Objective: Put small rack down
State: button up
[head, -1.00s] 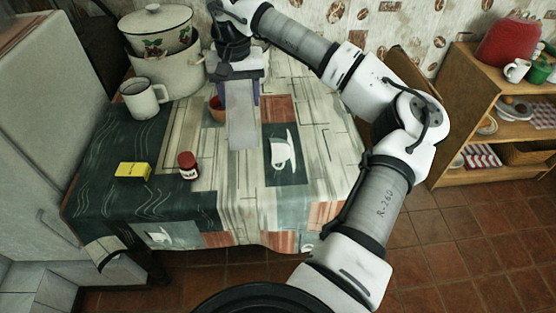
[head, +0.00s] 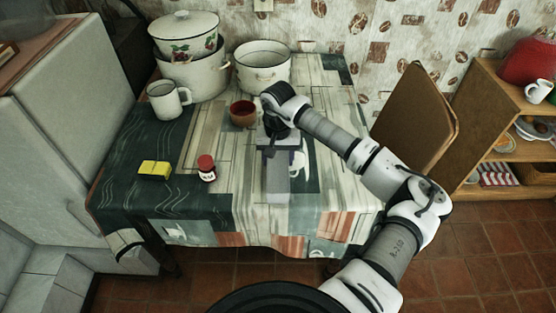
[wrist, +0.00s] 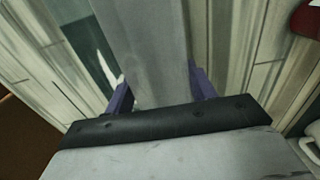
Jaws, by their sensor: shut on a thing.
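The small rack (head: 277,182) is a flat grey, panel-like piece that hangs from my gripper (head: 278,148) over the front middle of the table. My gripper is shut on it. In the wrist view the rack (wrist: 148,45) runs between the two purple fingers of my gripper (wrist: 160,90). The patterned tablecloth (head: 240,190) shows around and beneath it. I cannot tell whether the rack's lower end touches the cloth.
A brown bowl (head: 243,113) stands just behind and left of my gripper. A red-lidded jar (head: 207,168) and a yellow box (head: 154,170) lie to the left. A mug (head: 166,100), a lidded pot (head: 184,36) and an open pot (head: 262,68) stand at the back.

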aim_at(278, 166)
jog(key=shift+f, duration=1.05)
jog(key=shift+f, duration=0.2)
jog(key=o, duration=1.1)
jog(key=shift+r, duration=0.1)
jog(key=shift+c, duration=0.2)
notch_tip(278, 166, up, 12)
jog(key=b, duration=0.2)
jog(key=shift+r, duration=0.15)
